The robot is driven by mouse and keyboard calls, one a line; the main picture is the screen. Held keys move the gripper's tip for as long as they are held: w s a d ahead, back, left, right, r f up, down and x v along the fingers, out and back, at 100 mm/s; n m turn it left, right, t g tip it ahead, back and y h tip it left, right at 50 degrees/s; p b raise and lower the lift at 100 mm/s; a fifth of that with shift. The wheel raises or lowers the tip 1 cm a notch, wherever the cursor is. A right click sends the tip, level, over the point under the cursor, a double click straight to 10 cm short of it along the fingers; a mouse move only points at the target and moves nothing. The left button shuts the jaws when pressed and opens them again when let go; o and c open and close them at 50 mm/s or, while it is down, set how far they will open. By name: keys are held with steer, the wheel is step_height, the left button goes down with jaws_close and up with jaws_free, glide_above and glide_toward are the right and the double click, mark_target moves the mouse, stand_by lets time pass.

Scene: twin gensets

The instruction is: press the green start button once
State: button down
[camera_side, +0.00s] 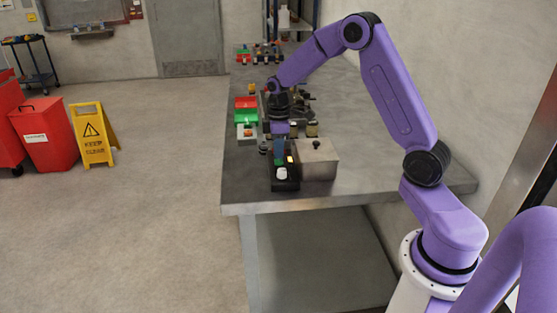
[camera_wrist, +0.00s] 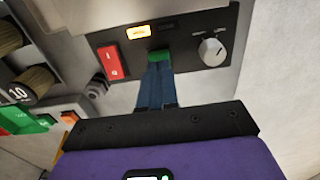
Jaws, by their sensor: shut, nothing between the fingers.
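The green start button (camera_wrist: 159,55) is on a dark control panel (camera_wrist: 185,55) in the wrist view. Its near part is hidden behind my fingertips. My gripper (camera_wrist: 158,66) is shut and empty, its blue fingers pointing at the button. The tips overlap the button's near edge; I cannot tell whether they touch or press it. In the side view my gripper (camera_side: 279,158) points down over the dark control box (camera_side: 286,184), and a bit of green shows at its tips.
Red and green bins (camera_side: 245,116) stand farther back on the bench (camera_side: 350,185).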

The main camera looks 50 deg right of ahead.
mark_target(278, 161)
step_height(278, 161, up, 10)
steer(key=shift+r, duration=0.25)
stand_by(1.0)
steer(key=s+a+n, duration=0.2)
steer(key=s+a, duration=1.3)
steer(key=a, duration=0.1)
steer(key=s+f+n, duration=0.1)
steer(key=s+f, duration=0.1)
steer(key=s, duration=1.6)
steer(key=shift+s+a+n, duration=0.3)
steer(key=shift+s, duration=0.05)
